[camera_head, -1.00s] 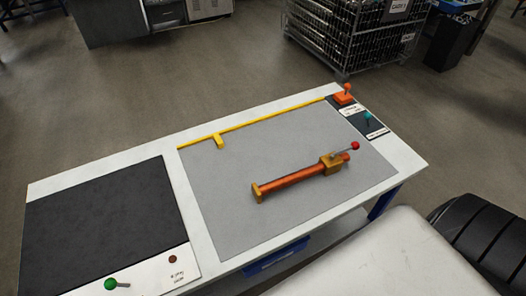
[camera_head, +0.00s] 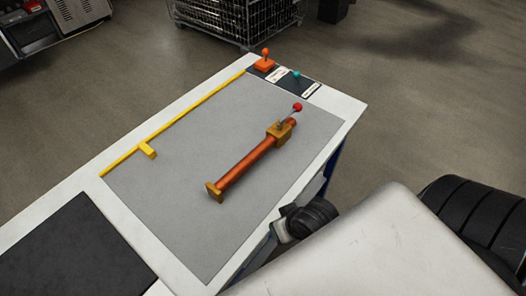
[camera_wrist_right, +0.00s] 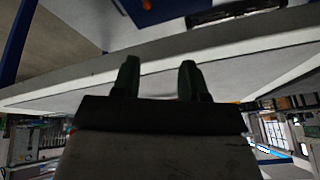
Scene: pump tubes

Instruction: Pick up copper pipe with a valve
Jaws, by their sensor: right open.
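The copper pipe with a valve (camera_head: 247,163) lies on the grey mat (camera_head: 190,215) of the table in the head view. It has a brass flange at its near end and a brass valve body with a red-knobbed lever (camera_head: 297,107) at its far end. In the right wrist view my right gripper (camera_wrist_right: 158,75) is open, with nothing between its two dark fingers. A pale table edge shows beyond them. A dark part of my right arm shows beside the table's right edge in the head view, apart from the pipe. My left gripper is in neither view.
A yellow rail (camera_head: 190,108) with a small stop (camera_head: 148,149) runs along the mat's far left side. An orange lever (camera_head: 265,62) and a teal lever (camera_head: 296,75) stand at the far corner. A black panel (camera_head: 75,250) lies at lower left. The mat around the pipe is clear.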

